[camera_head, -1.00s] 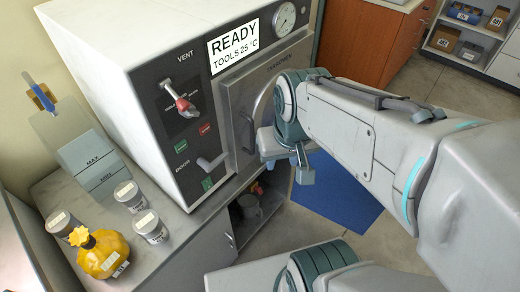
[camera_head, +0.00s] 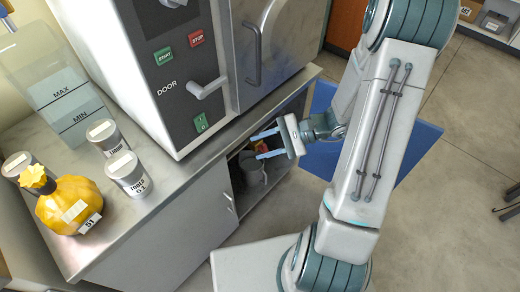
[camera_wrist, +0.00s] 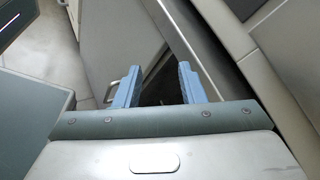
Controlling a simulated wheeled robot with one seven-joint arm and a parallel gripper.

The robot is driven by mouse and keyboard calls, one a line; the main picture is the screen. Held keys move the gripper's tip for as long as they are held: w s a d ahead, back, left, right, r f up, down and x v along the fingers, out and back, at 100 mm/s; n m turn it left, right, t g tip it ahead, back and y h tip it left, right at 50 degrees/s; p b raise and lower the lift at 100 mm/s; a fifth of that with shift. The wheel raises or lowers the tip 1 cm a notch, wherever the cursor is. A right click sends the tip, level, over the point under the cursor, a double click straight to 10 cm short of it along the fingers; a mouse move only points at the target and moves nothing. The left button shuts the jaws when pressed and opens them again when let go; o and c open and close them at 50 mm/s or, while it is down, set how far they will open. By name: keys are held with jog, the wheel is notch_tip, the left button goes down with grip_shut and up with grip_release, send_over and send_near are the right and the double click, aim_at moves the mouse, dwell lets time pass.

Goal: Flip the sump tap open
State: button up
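My gripper (camera_head: 258,146) is open and empty in the head view, its two blue fingers pointing left at the open bay (camera_head: 243,172) under the counter. The fingers also show apart in the wrist view (camera_wrist: 159,72). Inside the bay stands a grey cylindrical vessel (camera_head: 252,168), with small red and yellow parts beside it, partly behind the gripper. I cannot make out the sump tap for certain in either view. In the wrist view, only a dark gap shows between the fingers, beside a grey cabinet door (camera_wrist: 115,45) with a bar handle.
The machine above has a door lever (camera_head: 207,88), start and stop buttons and a door with a vertical handle (camera_head: 254,55). On the counter (camera_head: 165,190) stand a clear tank (camera_head: 55,90), several grey jars and a yellow bottle (camera_head: 70,205).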

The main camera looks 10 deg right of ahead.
jog(key=w+d+f+m+t+y+b, duration=0.1)
jog(key=w+d+f+m+t+b, duration=0.15)
jog(key=f, duration=0.35)
jog(key=w+d+f+m+t+b, duration=0.2)
jog(key=f+m+t, duration=0.1)
jog(key=f+t, duration=0.15)
jog(key=m+t+h+b, duration=0.4)
jog(key=m+t+b, duration=0.15)
jog(key=m, duration=0.25)
send_near(266, 147)
jog(key=shift+t, duration=0.45)
jog(key=b+x, duration=0.1)
jog(key=x, duration=0.5)
jog(key=b+x, duration=0.1)
jog(key=x, duration=0.5)
jog(key=shift+a+f+b, duration=0.25)
jog(key=shift+a+b, duration=0.15)
grip_shut()
